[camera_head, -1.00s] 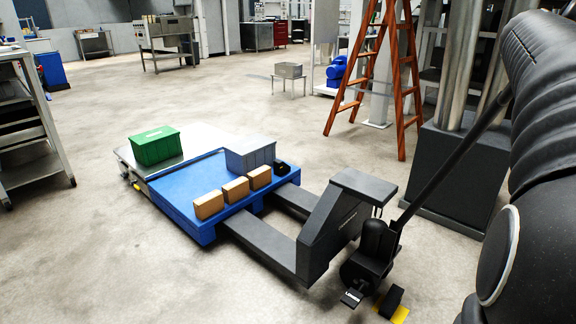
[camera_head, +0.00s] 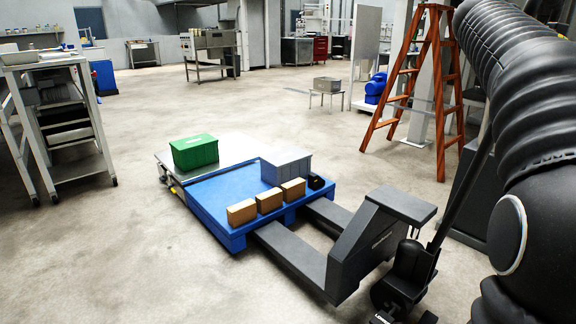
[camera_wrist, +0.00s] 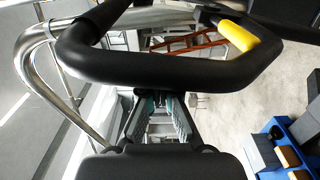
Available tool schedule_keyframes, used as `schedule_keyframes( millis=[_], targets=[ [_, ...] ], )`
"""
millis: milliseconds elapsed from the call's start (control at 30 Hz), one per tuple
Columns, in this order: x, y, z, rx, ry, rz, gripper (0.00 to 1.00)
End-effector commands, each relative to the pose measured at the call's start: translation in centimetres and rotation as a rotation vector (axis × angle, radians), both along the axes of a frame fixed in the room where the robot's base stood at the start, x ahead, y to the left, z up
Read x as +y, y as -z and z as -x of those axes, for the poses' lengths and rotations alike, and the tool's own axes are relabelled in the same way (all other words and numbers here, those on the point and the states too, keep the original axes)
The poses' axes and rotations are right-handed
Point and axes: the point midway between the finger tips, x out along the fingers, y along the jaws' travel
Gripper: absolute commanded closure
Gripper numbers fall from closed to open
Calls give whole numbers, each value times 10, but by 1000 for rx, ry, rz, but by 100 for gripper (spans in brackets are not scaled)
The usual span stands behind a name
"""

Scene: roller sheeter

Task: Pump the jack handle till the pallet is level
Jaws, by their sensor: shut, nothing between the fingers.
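The jack handle's dark shaft (camera_head: 462,195) leans up to the right behind my arm. In the wrist view the black handle loop (camera_wrist: 170,68) with a yellow lever (camera_wrist: 238,36) crosses ahead of my gripper (camera_wrist: 162,112). My gripper is shut and empty; whether it touches the loop is unclear. My arm hides the handle's top in the head view.
An orange ladder (camera_head: 416,85) stands behind the jack. A metal cart (camera_head: 75,130) stands left. The floor left of the pallet is clear.

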Motion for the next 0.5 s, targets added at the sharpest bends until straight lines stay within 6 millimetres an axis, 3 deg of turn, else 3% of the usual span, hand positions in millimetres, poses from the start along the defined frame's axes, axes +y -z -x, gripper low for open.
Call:
schedule_keyframes(
  millis=[300,500],
  targets=[
    [39,-7,-50,1,0,-1,100],
    [43,-7,-56,-1,4,-1,100]
  ],
)
